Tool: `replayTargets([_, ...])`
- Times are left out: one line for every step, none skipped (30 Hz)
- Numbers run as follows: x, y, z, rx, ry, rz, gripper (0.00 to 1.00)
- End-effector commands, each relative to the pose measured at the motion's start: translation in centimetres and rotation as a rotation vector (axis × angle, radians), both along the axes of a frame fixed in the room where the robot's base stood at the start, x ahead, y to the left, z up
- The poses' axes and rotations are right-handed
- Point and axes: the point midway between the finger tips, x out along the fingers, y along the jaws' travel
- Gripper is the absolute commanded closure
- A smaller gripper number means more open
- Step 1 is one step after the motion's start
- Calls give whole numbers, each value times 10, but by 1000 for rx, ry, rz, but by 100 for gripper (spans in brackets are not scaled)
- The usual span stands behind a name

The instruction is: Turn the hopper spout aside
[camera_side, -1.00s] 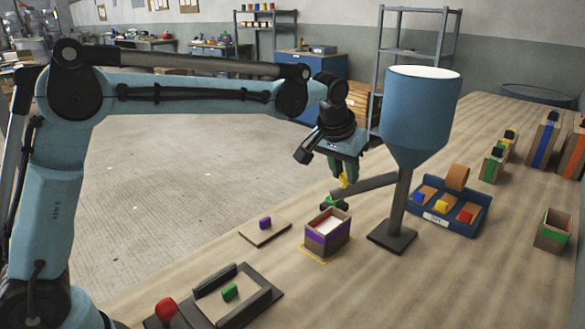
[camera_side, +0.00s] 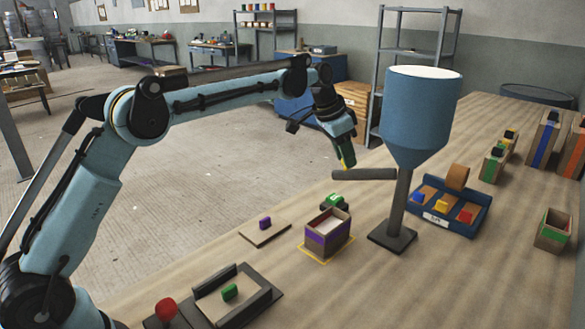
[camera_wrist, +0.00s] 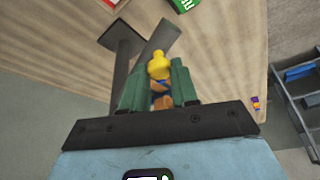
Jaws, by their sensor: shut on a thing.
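The blue hopper (camera_side: 420,112) stands on a grey post with a flat base plate. Its grey spout (camera_side: 370,174) sticks out to the left from the post and also shows in the wrist view (camera_wrist: 160,42). A yellow knob (camera_wrist: 159,66) sits at the spout's outer end. My gripper (camera_side: 347,160) is shut on the yellow knob; its green fingers (camera_wrist: 159,88) stand on either side of it. An open box with a purple band (camera_side: 326,239) and pale contents stands on the table, in front of and left of the post; the spout points behind it.
A blue tray (camera_side: 471,229) with coloured blocks sits right of the post. A green object (camera_side: 333,202) lies behind the purple-banded box. A board with a purple block (camera_side: 265,234) is to the left. Several boxes stand at the far right.

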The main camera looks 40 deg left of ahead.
Motion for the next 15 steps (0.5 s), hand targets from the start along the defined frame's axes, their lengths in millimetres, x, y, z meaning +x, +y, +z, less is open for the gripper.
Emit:
replayTargets([3,2,0,1,0,-18,100])
replayTargets([5,2,-1,1,1,-30,100])
replayTargets([6,2,0,1,1,-43,100])
replayTargets([8,3,0,1,1,-54,100])
replayTargets([9,3,0,0,0,-61,100])
replayTargets([10,3,0,1,-1,-72,100])
replayTargets([11,4,-1,2,0,-78,100])
replayTargets([12,4,0,2,0,-84,100])
replayTargets([12,4,0,2,0,-89,100])
replayTargets([13,4,0,2,0,-93,100])
replayTargets([13,4,0,2,0,-98,100])
replayTargets([14,4,0,2,0,-101,100])
replayTargets([14,4,-1,2,0,-102,100])
replayTargets([14,4,0,2,0,-104,100])
replayTargets([14,4,0,2,0,-105,100])
